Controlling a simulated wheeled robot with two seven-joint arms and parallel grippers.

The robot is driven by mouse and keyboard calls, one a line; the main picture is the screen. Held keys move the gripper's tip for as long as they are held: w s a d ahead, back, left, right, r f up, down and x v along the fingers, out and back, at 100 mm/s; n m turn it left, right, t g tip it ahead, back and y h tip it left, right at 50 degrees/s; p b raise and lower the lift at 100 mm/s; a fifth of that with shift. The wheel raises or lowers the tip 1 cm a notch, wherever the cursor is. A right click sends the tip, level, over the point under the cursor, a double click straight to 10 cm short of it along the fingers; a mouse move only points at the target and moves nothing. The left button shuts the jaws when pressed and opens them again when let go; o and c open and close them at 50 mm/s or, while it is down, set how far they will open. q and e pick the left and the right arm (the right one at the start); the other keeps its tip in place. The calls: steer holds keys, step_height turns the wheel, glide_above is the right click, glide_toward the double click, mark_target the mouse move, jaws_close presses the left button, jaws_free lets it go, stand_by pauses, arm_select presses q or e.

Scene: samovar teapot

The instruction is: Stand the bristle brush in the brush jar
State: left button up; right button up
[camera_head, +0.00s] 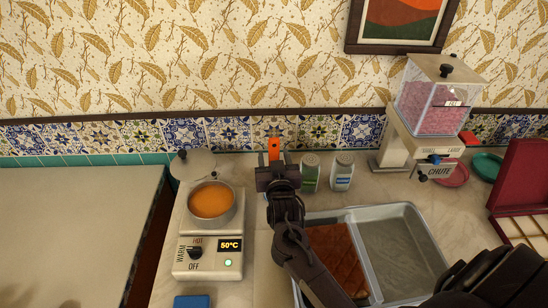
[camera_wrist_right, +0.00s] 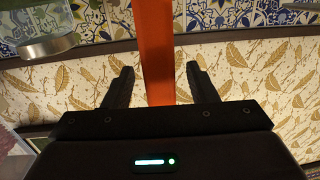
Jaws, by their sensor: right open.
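An orange upright handle (camera_head: 274,148), which looks like the bristle brush's, rises just behind my right gripper (camera_head: 276,170) at the back of the counter. In the right wrist view the orange handle (camera_wrist_right: 155,45) runs down between the two spread fingers of the right gripper (camera_wrist_right: 160,72). The fingers show gaps on both sides of it. The brush's bristles are not visible, and its lower part is hidden behind my gripper and arm. I cannot make out the brush jar; it may be hidden there too. My left gripper is not in view.
Two lidded shakers (camera_head: 310,172) (camera_head: 342,170) stand close right of my gripper. A pan of orange liquid (camera_head: 212,202) sits on a warmer (camera_head: 208,262) at left. A metal tray (camera_head: 405,240) lies in front, a pink-filled dispenser (camera_head: 430,107) behind right. The left counter (camera_head: 75,225) is clear.

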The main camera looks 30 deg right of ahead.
steer(key=b+v, duration=0.2)
steer(key=v, duration=0.5)
steer(key=shift+s+a, duration=0.15)
steer(key=shift+s, duration=0.25)
steer(key=shift+f, duration=0.1)
